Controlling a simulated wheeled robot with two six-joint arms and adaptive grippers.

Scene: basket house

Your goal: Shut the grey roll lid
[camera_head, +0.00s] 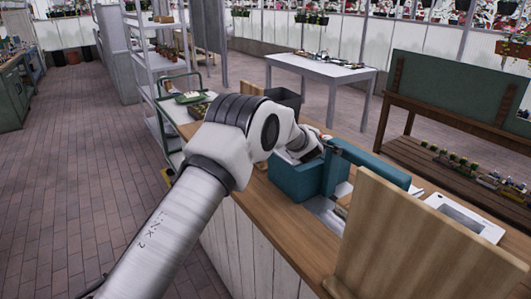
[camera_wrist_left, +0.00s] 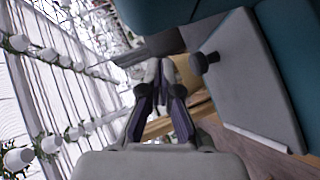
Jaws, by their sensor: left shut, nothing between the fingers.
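A teal box (camera_head: 294,181) stands on the wooden counter, and my left arm reaches over it. In the left wrist view, a flat grey panel, which looks like the roll lid (camera_wrist_left: 250,90), sits in the teal frame (camera_wrist_left: 185,12) at the right. A dark round knob (camera_wrist_left: 204,62) stands out from the panel's left edge. My left gripper (camera_wrist_left: 160,75) is shut and empty, with its fingertips just left of the knob; I cannot tell whether they touch it. The wrist largely hides the gripper in the head view. My right gripper is not in view.
A wooden board (camera_head: 395,245) stands upright at the near end of the counter. A white framed item (camera_head: 465,217) lies at the counter's right. A dark bin (camera_head: 284,100) is behind the box. A white table (camera_head: 320,70) and green bench (camera_head: 455,90) stand farther back.

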